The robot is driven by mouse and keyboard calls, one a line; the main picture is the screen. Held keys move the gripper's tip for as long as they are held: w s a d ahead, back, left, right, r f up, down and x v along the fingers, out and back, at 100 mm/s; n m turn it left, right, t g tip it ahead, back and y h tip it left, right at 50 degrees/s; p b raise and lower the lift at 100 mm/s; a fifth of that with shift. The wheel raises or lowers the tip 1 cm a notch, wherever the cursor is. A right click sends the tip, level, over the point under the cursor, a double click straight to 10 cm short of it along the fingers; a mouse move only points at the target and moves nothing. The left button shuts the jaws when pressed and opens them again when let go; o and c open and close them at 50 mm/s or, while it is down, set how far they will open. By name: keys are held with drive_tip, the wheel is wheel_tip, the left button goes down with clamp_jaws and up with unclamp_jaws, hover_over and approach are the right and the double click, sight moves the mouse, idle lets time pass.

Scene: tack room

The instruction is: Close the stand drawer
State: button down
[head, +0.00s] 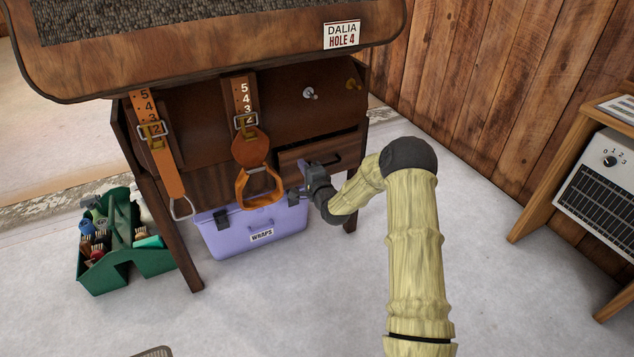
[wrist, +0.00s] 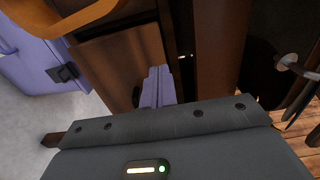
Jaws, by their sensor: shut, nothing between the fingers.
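The wooden stand (head: 205,130) stands at centre left in the head view. Its drawer (head: 348,150) is at the right of the stand's front, pulled part way out, with a dark gap showing above its front panel. In the wrist view my grey gripper body fills the bottom, and brown stand panels (wrist: 125,65) are close ahead. I cannot tell from these views whether the gripper touches the drawer.
A purple wraps box (head: 225,238) sits under the stand, close to my gripper. Orange-brown straps (head: 250,150) with buckles hang down the stand's front. A green tote (head: 130,275) stands at the left. A heater (head: 600,185) is at the right.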

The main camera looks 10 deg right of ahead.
drive_tip(key=p+v, duration=0.2)
drive_tip(key=v, duration=0.7)
drive_tip(key=shift+s, duration=0.1)
drive_tip(key=c, duration=1.6)
unclamp_jaws()
drive_tip(key=shift+a+r, duration=0.1)
drive_tip(key=shift+a, duration=0.05)
drive_tip(key=shift+o, duration=0.5)
drive_tip(key=shift+s+a+r+n+g, duration=0.1)
drive_tip(key=shift+a+n+g, duration=0.2)
drive_tip(key=shift+n, duration=0.25)
drive_tip(key=shift+s+a+r+n+g, duration=0.1)
drive_tip(key=shift+s+a+n+g, duration=0.1)
drive_tip(key=shift+n+g, duration=0.3)
drive_tip(key=s+r+n+g+h, duration=0.1)
drive_tip(key=s+n+g, duration=0.3)
drive_tip(key=s, duration=0.6)
drive_tip(key=s+r+n+g+h, duration=0.2)
drive_tip(key=s+r+n+g, duration=0.2)
drive_tip(key=s, duration=0.7)
drive_tip(key=s+r+n+g+h, duration=0.1)
drive_tip(key=s+r+n+g, duration=0.2)
drive_tip(key=s, duration=0.7)
drive_tip(key=shift+s+d+r+n+g, duration=0.3)
drive_tip(key=shift+d+n+g, duration=0.1)
drive_tip(key=shift+n+g, duration=0.7)
